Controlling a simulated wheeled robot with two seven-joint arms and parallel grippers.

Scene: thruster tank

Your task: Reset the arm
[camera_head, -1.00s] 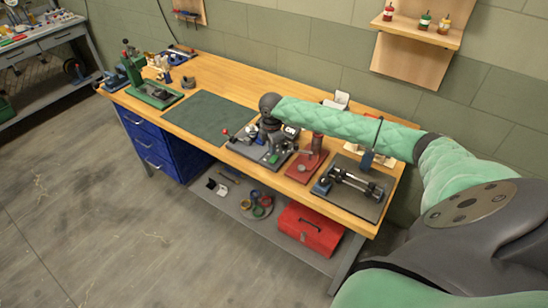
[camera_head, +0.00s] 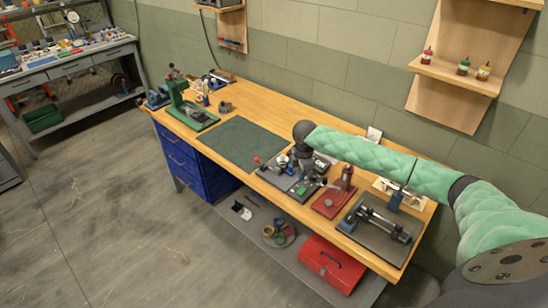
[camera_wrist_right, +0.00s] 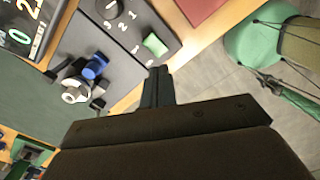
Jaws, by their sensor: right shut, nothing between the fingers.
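My right arm (camera_head: 375,155) reaches in from the right above the workbench (camera_head: 285,95), in a pale green padded sleeve. Its dark wrist end (camera_head: 303,131) hangs over a grey fixture plate (camera_head: 290,186) near the bench's middle. In the wrist view my right gripper (camera_wrist_right: 158,82) points down beside a dark panel (camera_wrist_right: 115,30) with printed numbers and a green block (camera_wrist_right: 155,44). Its fingers are together with nothing between them. A blue and silver part (camera_wrist_right: 80,80) lies left of the fingers, apart from them. My left gripper does not show.
A green mat (camera_head: 240,143) lies left of the fixture. A red stand (camera_head: 333,200) and a dark tray with a shaft device (camera_head: 378,228) stand to the right. A green press (camera_head: 190,112) is at the far left. A red toolbox (camera_head: 332,264) sits on the lower shelf.

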